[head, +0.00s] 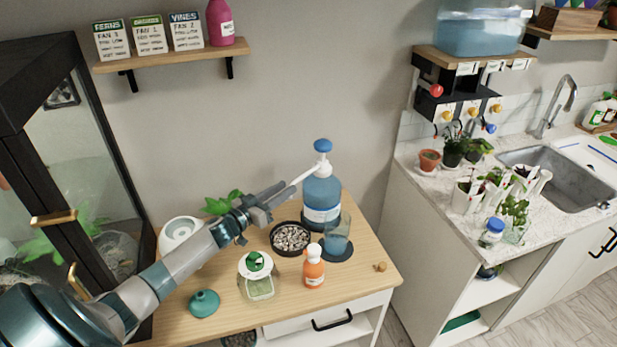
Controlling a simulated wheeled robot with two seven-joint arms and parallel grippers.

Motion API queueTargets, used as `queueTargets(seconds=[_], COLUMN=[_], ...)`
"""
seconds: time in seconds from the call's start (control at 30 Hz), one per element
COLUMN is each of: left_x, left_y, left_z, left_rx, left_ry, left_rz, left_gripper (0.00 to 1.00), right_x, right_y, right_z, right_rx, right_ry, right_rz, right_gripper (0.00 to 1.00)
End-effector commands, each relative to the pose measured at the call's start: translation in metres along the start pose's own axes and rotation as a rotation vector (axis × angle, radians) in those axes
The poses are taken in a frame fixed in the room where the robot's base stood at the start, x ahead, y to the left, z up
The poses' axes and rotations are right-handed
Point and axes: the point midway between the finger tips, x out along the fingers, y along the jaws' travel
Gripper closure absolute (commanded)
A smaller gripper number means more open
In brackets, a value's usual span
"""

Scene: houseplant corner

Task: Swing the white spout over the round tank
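A blue pump bottle (321,196) with a white label and blue cap stands at the back of the wooden table. Its white spout (305,176) points down and left, toward my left gripper (279,194). The gripper's fingertips are at or near the spout's free end; whether they touch it, and whether they are open or shut, I cannot tell. A round, clear bluish tank (338,234) stands on a dark round mat in front of the bottle, to the right of the spout's end. My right gripper is not in view.
A dish of pebbles (290,238), an orange bottle (313,267), a green-topped jar (257,277) and a teal bulb (204,303) stand on the table (352,283). A dark glass cabinet (70,150) is at left. A sink counter (425,183) is at right.

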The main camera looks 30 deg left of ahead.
Motion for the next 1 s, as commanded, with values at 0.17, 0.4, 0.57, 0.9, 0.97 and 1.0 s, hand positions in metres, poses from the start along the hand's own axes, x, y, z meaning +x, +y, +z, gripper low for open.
queueTargets(seconds=[0.17,0.4,0.57,0.9,0.97,1.0], left_x=[0.028,0.062,0.083,0.114,0.116,0.117], left_y=[-0.001,-0.001,-0.001,-0.001,0.000,0.000], left_z=[0.002,0.002,0.002,0.001,0.000,0.000], left_rx=[0.001,0.001,0.000,0.001,0.001,0.000], left_ry=[0.003,0.002,0.001,0.000,0.000,0.000], left_rz=[-0.001,0.000,-0.001,-0.001,0.000,0.000], left_gripper=[0.71,0.71,0.71,0.71,0.71,0.71], right_x=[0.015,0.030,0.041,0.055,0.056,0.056], right_y=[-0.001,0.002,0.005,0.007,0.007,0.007], right_z=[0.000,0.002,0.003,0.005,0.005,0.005], right_rx=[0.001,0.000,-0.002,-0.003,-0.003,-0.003], right_ry=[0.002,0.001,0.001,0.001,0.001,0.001], right_rz=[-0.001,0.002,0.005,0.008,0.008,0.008], right_gripper=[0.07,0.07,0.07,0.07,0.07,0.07])
